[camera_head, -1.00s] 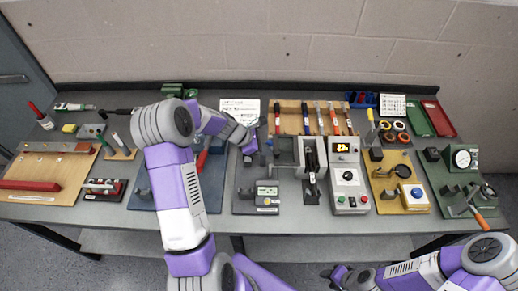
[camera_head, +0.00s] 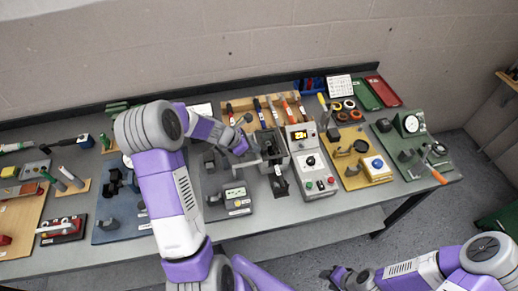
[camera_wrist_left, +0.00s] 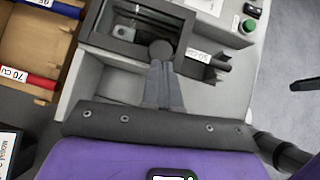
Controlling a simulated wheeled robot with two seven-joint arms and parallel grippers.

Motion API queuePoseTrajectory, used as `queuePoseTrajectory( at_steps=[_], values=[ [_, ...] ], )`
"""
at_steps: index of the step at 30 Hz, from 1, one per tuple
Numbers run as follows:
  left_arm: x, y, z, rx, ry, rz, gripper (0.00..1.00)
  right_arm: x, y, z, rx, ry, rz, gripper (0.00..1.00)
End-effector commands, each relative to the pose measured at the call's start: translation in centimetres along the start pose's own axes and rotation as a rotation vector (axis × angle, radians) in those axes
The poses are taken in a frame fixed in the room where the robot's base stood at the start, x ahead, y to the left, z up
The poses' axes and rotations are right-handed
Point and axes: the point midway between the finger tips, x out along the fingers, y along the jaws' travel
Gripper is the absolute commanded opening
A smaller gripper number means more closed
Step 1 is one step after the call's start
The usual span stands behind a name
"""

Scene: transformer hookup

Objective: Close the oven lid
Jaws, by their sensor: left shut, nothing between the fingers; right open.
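The oven is the grey box (camera_head: 274,162) with a dark opening, left of a control unit with a lit display. The left wrist view shows its dark chamber (camera_wrist_left: 140,28) from close above, uncovered enough to see a small metal piece inside. I cannot clearly make out the lid; a round dark knob (camera_wrist_left: 162,48) at the chamber's near edge may belong to it. My left gripper (camera_head: 250,147) is at the oven's left side. Its shut, empty fingers (camera_wrist_left: 161,68) point at the knob; contact is unclear. My right gripper (camera_head: 330,273) is open, low in front of the bench.
The control unit (camera_head: 312,165) stands right against the oven. A wooden rack (camera_head: 262,108) with coloured-handled tools is behind. Yellow (camera_head: 350,165) and green (camera_head: 390,145) boards are to the right.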

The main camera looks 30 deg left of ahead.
Motion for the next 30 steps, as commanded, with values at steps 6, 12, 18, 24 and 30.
queuePoseTrajectory(
  at_steps=[6,12,18,24,30],
  values=[
    [0.1,0.0,0.1,-0.004,-0.002,0.004,0.00,0.0,0.0,0.0,-0.001,0.000,-0.001,0.43],
    [0.2,0.0,0.3,0.000,-0.003,0.001,0.00,0.0,0.0,0.0,-0.001,0.000,-0.001,0.43],
    [-0.8,0.2,-0.4,0.002,-0.001,0.000,0.00,-0.2,-0.1,0.0,-0.001,0.000,-0.001,0.43],
    [-4.1,0.5,-1.2,0.012,-0.002,0.001,0.00,-0.5,-0.2,0.0,-0.001,0.000,0.000,0.43],
    [-8.6,0.5,-1.2,0.011,-0.002,-0.001,0.00,-0.8,-0.3,0.0,-0.001,0.000,0.000,0.43]
  ],
)
